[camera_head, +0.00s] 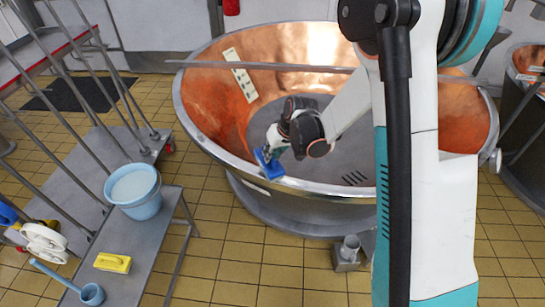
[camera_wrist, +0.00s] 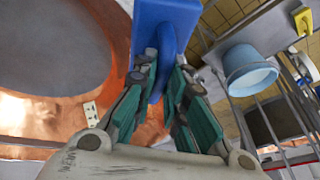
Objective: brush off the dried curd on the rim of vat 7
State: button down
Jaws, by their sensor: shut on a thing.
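A large copper-lined vat (camera_head: 300,186) with a steel rim fills the middle of the head view. My gripper (camera_head: 276,144) is shut on a blue brush (camera_head: 268,164) at the vat's front left rim. The brush overlaps the rim in the picture; I cannot tell whether it touches. In the wrist view my gripper (camera_wrist: 163,78) has its teal fingers closed on the blue brush's handle, and the wide blue head (camera_wrist: 165,14) sticks out beyond them. I cannot make out dried curd on the rim, nor a readable vat number.
A grey bench (camera_head: 150,240) at the left holds a pale blue bucket (camera_head: 134,200) of whitish liquid, a yellow brush (camera_head: 113,263) and a blue dipper (camera_head: 91,293). A steel bar (camera_head: 270,66) spans the vat. Another vat (camera_head: 527,100) stands at the right.

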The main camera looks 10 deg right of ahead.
jog(key=shift+r+p, duration=1.1)
jog(key=shift+r, duration=1.05)
